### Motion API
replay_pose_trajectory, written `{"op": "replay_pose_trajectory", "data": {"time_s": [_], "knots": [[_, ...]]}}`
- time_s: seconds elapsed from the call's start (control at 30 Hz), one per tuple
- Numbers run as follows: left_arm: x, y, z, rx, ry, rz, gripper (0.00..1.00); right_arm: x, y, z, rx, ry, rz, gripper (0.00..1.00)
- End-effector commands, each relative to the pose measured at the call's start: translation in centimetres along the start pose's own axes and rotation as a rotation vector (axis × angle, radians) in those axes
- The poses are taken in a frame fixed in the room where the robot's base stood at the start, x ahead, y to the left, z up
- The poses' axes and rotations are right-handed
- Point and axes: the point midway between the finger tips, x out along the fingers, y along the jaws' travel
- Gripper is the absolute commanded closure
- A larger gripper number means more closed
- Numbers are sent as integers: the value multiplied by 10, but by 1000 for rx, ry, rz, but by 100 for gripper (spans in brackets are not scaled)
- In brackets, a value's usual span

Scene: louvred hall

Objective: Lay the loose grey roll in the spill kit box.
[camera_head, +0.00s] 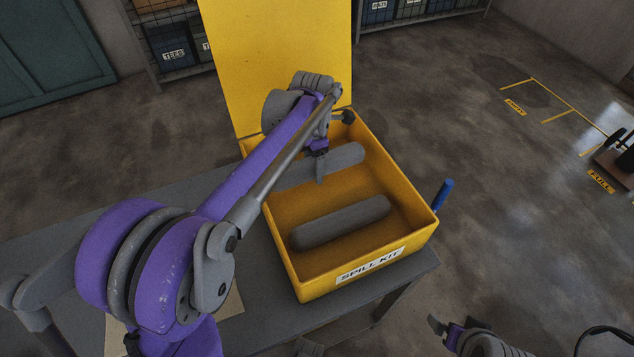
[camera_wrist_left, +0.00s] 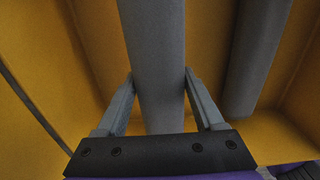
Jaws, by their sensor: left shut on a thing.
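The yellow spill kit box (camera_head: 425,228) stands open on a grey table, its lid (camera_head: 275,50) raised at the back. One grey roll (camera_head: 340,222) lies inside along the front; it also shows at the right of the left wrist view (camera_wrist_left: 258,55). My left gripper (camera_head: 319,166) is over the back part of the box, pointing down. It is shut on a second grey roll (camera_head: 346,157), whose middle my arm partly hides. In the left wrist view this roll (camera_wrist_left: 157,50) runs between both fingers, with yellow box surfaces around it. I cannot tell whether it touches the floor. My right gripper (camera_head: 452,332) is at the bottom edge, partly cut off.
The grey table (camera_head: 205,190) has bare room left of the box. A blue upright piece (camera_head: 443,194) is at the box's right side. Shelves with bins (camera_head: 170,48) stand behind. The floor (camera_head: 480,130) to the right is mostly open.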

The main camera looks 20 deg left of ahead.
Motion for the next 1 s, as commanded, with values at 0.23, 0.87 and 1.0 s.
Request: {"op": "replay_pose_trajectory", "data": {"time_s": [0.23,0.87,1.0], "knots": [[22,0,0,1,0,0,91,2,0,1,0,-1,0,0],[55,0,0,2,0,0,25,7,0,4,0,-2,0,0],[54,0,0,2,0,0,1,6,0,4,0,-2,0,0]]}}
